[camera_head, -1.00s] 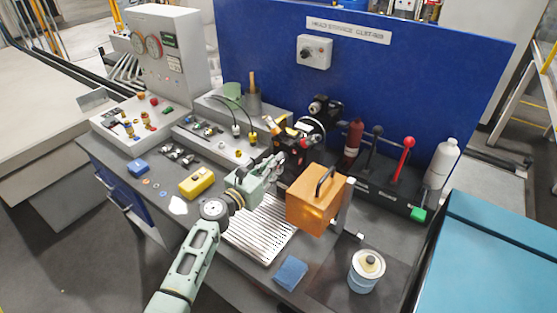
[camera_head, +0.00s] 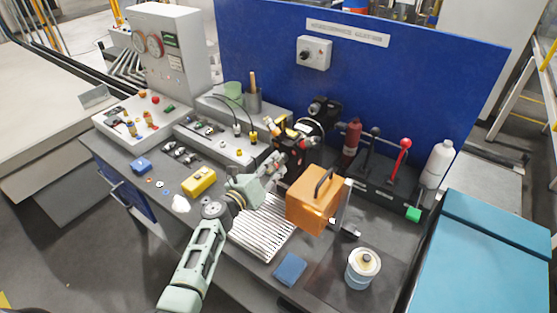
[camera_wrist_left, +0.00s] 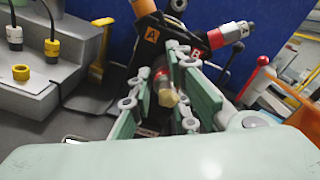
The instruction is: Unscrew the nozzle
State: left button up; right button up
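A dark head with stubby arms and orange A and red B labels (camera_wrist_left: 218,38) stands before the blue panel. It also shows in the head view (camera_head: 310,128). A small brass-coloured nozzle (camera_wrist_left: 168,98) with a red band behind it points toward the left wrist camera. My left gripper (camera_wrist_left: 165,88) has its green-padded fingers on both sides of this nozzle. Whether the pads touch it is unclear. In the head view the left gripper (camera_head: 282,160) reaches the front of the dark head, and the nozzle is hard to make out there. My right gripper is not in view.
An orange box with a black handle (camera_head: 312,203) stands close right of my left gripper. A ribbed metal plate (camera_head: 262,232) lies below it. A yellow block (camera_head: 198,181), blue block (camera_head: 290,269), tin (camera_head: 363,268) and red-knobbed lever (camera_head: 402,158) are around.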

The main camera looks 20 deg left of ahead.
pick_arm(q)
jog(key=o, duration=0.4)
jog(key=shift+w+a+r, duration=0.1)
jog(key=shift+a+r, duration=0.3)
jog(key=shift+r, duration=0.2)
jog(key=shift+c, duration=0.2)
jog(key=shift+o, duration=0.2)
jog(key=shift+f, duration=0.35)
jog(key=shift+s+f, duration=0.1)
jog(key=shift+s, duration=0.15)
jog(key=v, duration=1.1)
jog(key=shift+s+a, duration=0.15)
jog(key=shift+s, duration=0.1)
